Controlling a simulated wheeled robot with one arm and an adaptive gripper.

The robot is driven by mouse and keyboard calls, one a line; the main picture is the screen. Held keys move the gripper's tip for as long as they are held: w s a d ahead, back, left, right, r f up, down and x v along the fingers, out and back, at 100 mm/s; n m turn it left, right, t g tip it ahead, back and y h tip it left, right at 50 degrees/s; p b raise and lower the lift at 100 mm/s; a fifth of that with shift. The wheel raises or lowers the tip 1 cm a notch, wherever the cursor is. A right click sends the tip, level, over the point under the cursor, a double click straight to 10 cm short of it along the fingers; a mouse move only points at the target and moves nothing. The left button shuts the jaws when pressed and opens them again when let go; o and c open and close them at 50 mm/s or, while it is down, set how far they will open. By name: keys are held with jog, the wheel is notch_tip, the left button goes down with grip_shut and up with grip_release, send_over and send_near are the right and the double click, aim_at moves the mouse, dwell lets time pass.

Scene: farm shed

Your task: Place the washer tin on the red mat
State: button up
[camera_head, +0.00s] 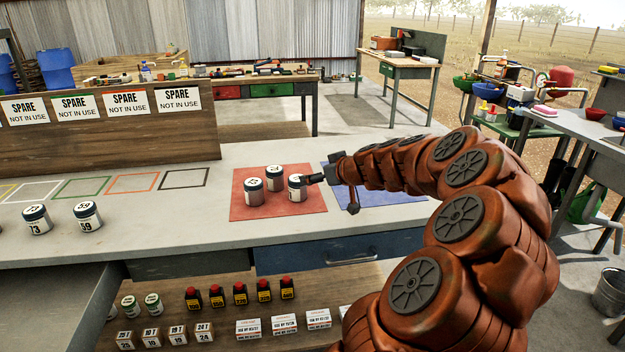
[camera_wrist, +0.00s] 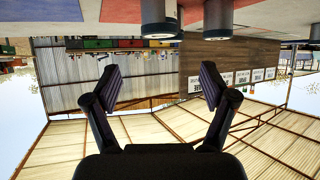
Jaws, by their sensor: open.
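Three white tins with dark lids stand upright on the red mat (camera_head: 243,211): a left tin (camera_head: 253,191), a back tin (camera_head: 274,177) and a right tin (camera_head: 297,190). I cannot tell which is the washer tin; their labels are too small to read. My gripper (camera_head: 313,179) is beside the right tin, on its right side, in the head view. Whether it touches the tin is unclear there. In the wrist view, which is upside down, my gripper (camera_wrist: 160,87) is open with nothing between its fingers. Two tins (camera_wrist: 160,20) show at that view's top edge, beyond the fingers.
A blue mat (camera_head: 405,192) lies right of the red one, partly behind my arm. Two more tins, marked 13 (camera_head: 38,221) and 59 (camera_head: 88,217), stand at the left. Empty outlined squares (camera_head: 132,183) lie behind them, before a wooden board (camera_head: 110,135) with SPARE signs.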

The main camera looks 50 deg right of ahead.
jog(key=shift+s, duration=0.15)
jog(key=w+a+n+g+y, duration=0.25)
jog(key=a+y, duration=0.25)
jog(key=a, duration=1.6)
jog(key=s+a+f+n+g+y, duration=0.1)
jog(key=s+a+f+g, duration=0.15)
jog(key=a, duration=0.65)
jog(key=s+a+f+n+g+y, duration=0.15)
jog(key=s+a, duration=0.25)
jog(key=a, duration=0.4)
jog(key=s+a+f+m+g+h, duration=0.1)
jog(key=s+a+f+g+h, duration=0.1)
jog(key=s, duration=1)
jog(key=s+a+f+m+g+h, duration=0.2)
jog(key=s+g, duration=0.4)
jog(key=s, duration=0.7)
jog(key=shift+s+f+h, duration=0.2)
jog(key=shift+f+h, duration=0.45)
jog(key=shift+f, duration=0.25)
